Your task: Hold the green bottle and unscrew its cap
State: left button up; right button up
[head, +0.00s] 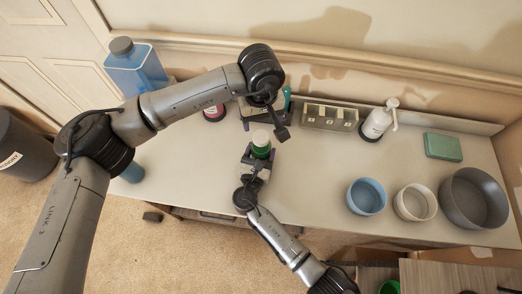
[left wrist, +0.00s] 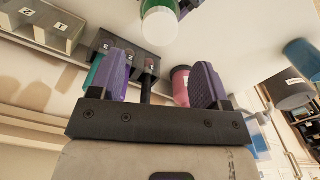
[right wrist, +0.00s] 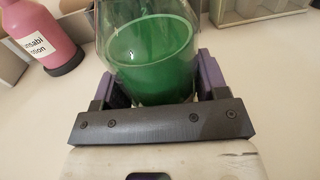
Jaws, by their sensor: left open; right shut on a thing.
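The green bottle (head: 261,151) stands upright near the middle of the table, with a pale white cap (head: 260,137) on top. My right gripper (head: 258,158) comes from the front and is shut on the bottle's body. In the right wrist view the green bottle (right wrist: 150,50) sits between the two fingers; its cap is out of that view. My left gripper (head: 260,122) is open and empty, just behind the bottle. In the left wrist view the white cap (left wrist: 160,27) is beyond the open fingertips (left wrist: 160,80), apart from them.
A grey compartment box (head: 330,117) and a white pump bottle (head: 378,121) stand at the back. A pink bottle (right wrist: 35,32) stands behind my left arm. Blue (head: 367,196), white (head: 415,202) and grey (head: 473,198) bowls and a green box (head: 443,147) are at right.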

aim_at(261, 136)
jog(key=c, duration=0.7)
jog(key=shift+c, duration=1)
pick_arm(q)
jog(key=shift+f, duration=0.2)
pick_arm(e)
grip_shut()
pick_arm(q)
jog(key=shift+f, duration=3.8)
jog(key=shift+c, duration=0.2)
